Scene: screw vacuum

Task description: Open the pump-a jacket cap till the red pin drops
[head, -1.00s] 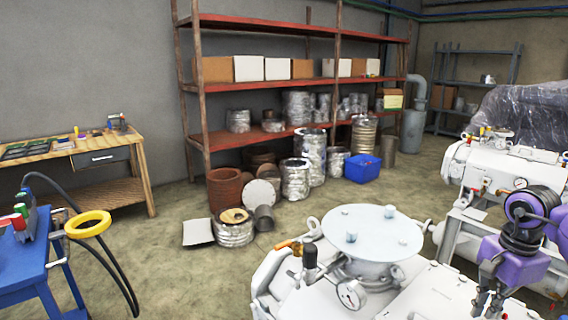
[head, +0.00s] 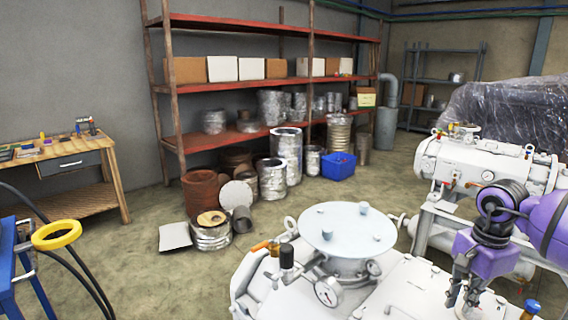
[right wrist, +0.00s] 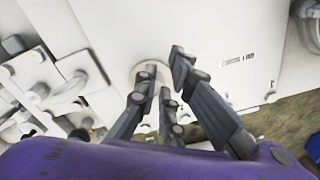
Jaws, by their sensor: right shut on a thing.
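The near white pump (head: 345,270), with a round lid on top, fills the lower middle of the head view. My right gripper (head: 455,297) hangs fingers down over the right part of its top. In the right wrist view, my right gripper (right wrist: 165,78) is at a pale round fitting (right wrist: 142,68) on a white surface, seemingly the jacket cap. Its jaws are shut on it, though the fingers hide most of it. I cannot make out a red pin. My left gripper is out of view.
A pressure gauge (head: 327,291) and a dark knob (head: 287,255) stand on the near pump's left. A second white pump (head: 480,170) stands behind. A yellow ring (head: 57,234) with black hoses is at left.

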